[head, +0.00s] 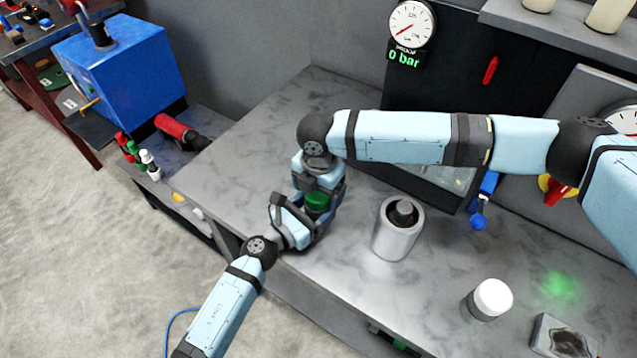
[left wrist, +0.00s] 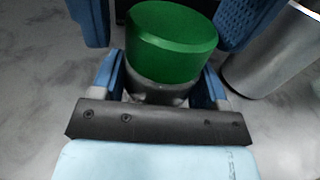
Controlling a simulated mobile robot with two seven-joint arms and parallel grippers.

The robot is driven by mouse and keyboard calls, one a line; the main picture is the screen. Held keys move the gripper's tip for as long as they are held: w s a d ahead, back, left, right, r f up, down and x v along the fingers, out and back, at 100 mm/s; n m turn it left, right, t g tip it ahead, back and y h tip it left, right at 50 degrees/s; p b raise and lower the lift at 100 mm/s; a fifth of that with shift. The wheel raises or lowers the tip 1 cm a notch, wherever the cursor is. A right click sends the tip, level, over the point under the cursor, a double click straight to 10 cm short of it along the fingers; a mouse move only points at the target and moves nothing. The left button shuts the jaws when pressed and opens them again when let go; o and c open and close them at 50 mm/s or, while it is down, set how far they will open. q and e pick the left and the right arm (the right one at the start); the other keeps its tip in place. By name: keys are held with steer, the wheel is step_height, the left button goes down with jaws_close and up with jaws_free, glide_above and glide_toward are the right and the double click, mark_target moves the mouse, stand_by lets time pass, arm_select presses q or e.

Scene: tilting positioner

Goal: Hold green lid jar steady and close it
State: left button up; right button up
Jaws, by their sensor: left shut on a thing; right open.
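The green lid (head: 317,202) shows between my two grippers near the bench's left front edge. In the left wrist view the green lid (left wrist: 172,42) is on top of a grey jar body (left wrist: 160,92); I cannot tell how tightly it sits. My left gripper (head: 308,226) is shut on the jar body, with a blue finger on each side in its wrist view. My right gripper (head: 319,196) comes from above, open, its fingers on either side of the lid. Blue ribbed pads flank the lid in the left wrist view. The jar body is mostly hidden in the head view.
A metal cylinder (head: 398,230) with a dark core stands close to the right of the jar. A white-capped jar (head: 490,299) and a grey block (head: 560,337) lie farther right. A dark panel with a gauge (head: 411,24) stands behind. The bench's back left is clear.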

steer(key=c, duration=1)
steer(key=shift+o, duration=0.2)
steer(key=o, duration=1.1)
step_height(320, 180, up, 12)
steer(key=shift+r, duration=0.1)
